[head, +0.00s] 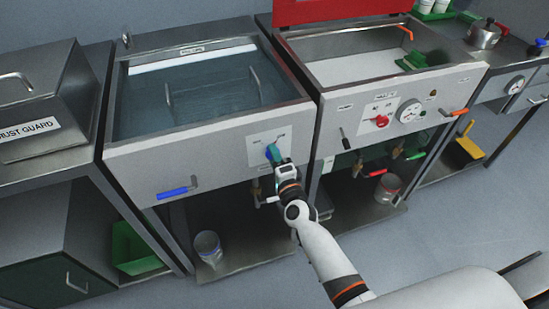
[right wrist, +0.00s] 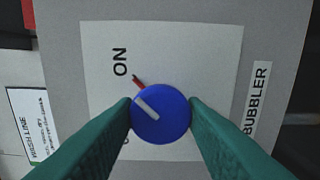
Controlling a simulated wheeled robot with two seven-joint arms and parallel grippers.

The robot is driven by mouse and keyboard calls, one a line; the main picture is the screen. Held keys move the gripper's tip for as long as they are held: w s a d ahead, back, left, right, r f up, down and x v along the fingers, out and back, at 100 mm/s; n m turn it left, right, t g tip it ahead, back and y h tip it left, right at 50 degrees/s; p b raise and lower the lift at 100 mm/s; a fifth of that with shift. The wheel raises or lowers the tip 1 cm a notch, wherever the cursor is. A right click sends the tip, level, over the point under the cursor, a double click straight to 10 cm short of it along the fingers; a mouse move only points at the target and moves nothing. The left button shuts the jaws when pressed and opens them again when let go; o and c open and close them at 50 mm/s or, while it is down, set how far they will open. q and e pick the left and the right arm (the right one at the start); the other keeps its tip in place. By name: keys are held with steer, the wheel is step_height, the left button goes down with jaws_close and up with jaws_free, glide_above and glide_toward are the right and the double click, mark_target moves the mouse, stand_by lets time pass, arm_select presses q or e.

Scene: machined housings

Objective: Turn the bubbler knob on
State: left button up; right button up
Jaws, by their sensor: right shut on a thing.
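The bubbler knob (right wrist: 160,114) is a round blue dial with a white pointer line, on a pale plate (right wrist: 105,60) marked ON, beside a BUBBLER label (right wrist: 257,98). The pointer slants to the upper left in the right wrist view, towards a short red mark (right wrist: 138,82) near the word ON. A second word on the plate is mostly hidden by a finger. My right gripper (head: 273,153) is at the front panel of the water-filled tank (head: 140,160). Its green fingers are shut on opposite sides of the knob. My left gripper is not in view.
A blue-handled lever (head: 173,193) sits left on the same panel. To the right, another tank's panel has a red knob (head: 380,121) and a gauge (head: 410,111). A valve handle hangs below my gripper.

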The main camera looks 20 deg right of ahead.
steer(key=shift+m, duration=0.3)
steer(key=o, duration=1)
steer(key=shift+s, duration=0.1)
steer(key=s, duration=1.2)
steer(key=shift+d+b, duration=0.25)
steer(key=shift+b, duration=0.05)
steer(key=shift+w, duration=0.1)
